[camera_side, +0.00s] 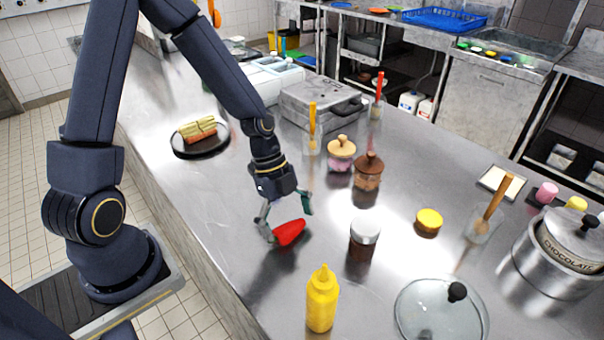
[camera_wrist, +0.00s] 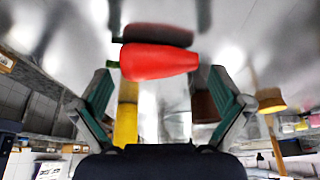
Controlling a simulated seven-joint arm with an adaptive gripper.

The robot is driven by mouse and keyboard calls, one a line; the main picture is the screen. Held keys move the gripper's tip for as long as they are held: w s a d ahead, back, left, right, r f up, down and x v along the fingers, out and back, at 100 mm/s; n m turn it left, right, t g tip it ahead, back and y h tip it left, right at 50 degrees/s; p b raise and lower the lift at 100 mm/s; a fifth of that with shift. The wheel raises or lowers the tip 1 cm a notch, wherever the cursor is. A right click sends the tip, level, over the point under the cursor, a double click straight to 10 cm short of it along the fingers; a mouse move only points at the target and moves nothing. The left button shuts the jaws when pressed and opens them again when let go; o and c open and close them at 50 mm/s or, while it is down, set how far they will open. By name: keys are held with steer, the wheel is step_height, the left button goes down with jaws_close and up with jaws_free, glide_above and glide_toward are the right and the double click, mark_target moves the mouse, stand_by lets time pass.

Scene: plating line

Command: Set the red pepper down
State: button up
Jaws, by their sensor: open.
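The red pepper (camera_side: 289,232) is at the steel counter's surface in the side view, just under my gripper (camera_side: 286,222). In the wrist view the pepper (camera_wrist: 160,62) lies crosswise beyond the fingertips, with its dark green stem end at the left. My gripper (camera_wrist: 161,88) is open, with one finger on each side of the pepper's length. A dark reflection of the pepper shows on the counter. I cannot tell whether a fingertip touches the pepper.
A jar with a white lid (camera_side: 364,233) stands right of the pepper, and a yellow squeeze bottle (camera_side: 322,300) stands nearer the camera. A glass lid (camera_side: 441,311) lies at the front right. A dark plate (camera_side: 181,150) with food sits at the left. The counter (camera_side: 215,215) left of the pepper is clear.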

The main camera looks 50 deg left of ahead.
steer(key=v, duration=1)
steer(key=s+a+r+n+t+y, duration=0.1)
steer(key=s+r+n+t+y, duration=0.1)
steer(key=s+r+n, duration=0.3)
steer(key=s+a+r+n+t+y, duration=0.1)
steer(key=s+r+n, duration=0.4)
steer(key=n, duration=0.8)
step_height(320, 180, up, 4)
steer(key=t+y, duration=0.1)
steer(key=t, duration=0.1)
steer(key=shift+s+a+f+t, duration=0.25)
steer(key=shift+a+t, duration=0.05)
